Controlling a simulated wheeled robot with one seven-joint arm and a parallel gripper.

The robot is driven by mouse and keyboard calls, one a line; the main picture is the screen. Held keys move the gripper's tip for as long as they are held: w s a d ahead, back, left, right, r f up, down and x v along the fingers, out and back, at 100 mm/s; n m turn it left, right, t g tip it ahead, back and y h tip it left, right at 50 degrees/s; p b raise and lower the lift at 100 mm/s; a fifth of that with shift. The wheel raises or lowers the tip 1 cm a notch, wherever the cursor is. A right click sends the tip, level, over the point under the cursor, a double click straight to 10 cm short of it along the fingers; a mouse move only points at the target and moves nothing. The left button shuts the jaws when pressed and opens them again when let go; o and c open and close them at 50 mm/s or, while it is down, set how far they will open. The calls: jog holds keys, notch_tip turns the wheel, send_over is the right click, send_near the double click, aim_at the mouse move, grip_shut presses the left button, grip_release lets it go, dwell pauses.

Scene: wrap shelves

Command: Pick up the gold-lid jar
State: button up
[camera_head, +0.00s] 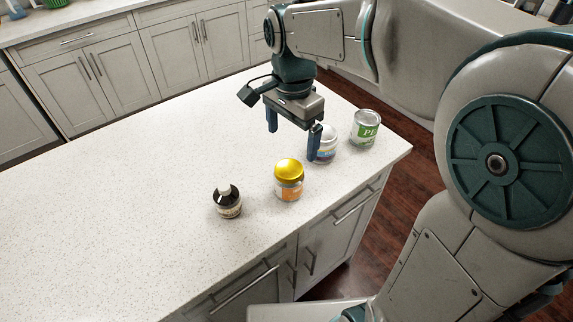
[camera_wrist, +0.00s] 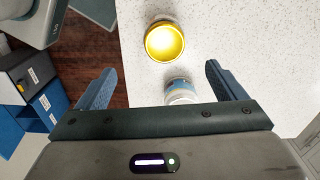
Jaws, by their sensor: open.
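The gold-lid jar (camera_head: 289,180) stands upright on the white speckled counter, near its front edge. In the wrist view its shiny gold lid (camera_wrist: 165,42) shows from above, beyond the fingertips and centred between them. My gripper (camera_head: 293,138) is open and points down above the counter, behind the gold-lid jar in the head view. Nothing is between its fingers in the head view. A jar with a white lid and blue label (camera_head: 325,148) stands close to the right finger and is partly hidden by it. In the wrist view this jar (camera_wrist: 180,92) shows between the fingers, partly hidden by the gripper body.
The counter (camera_head: 120,190) is clear on the left. Cabinets (camera_head: 120,75) line the back.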

aim_at(288, 169)
notch_tip(288, 169, down, 9)
jog(key=shift+a+f, duration=0.1)
jog(key=shift+a, duration=0.05)
jog(key=shift+w+a+f+p, duration=0.1)
jog(key=shift+f+p, duration=0.05)
jog(key=shift+f, duration=1)
jog(key=shift+w+a+f+p, duration=0.1)
jog(key=shift+f+p, duration=0.05)
jog(key=shift+f, duration=0.95)
jog(key=c, duration=1.1)
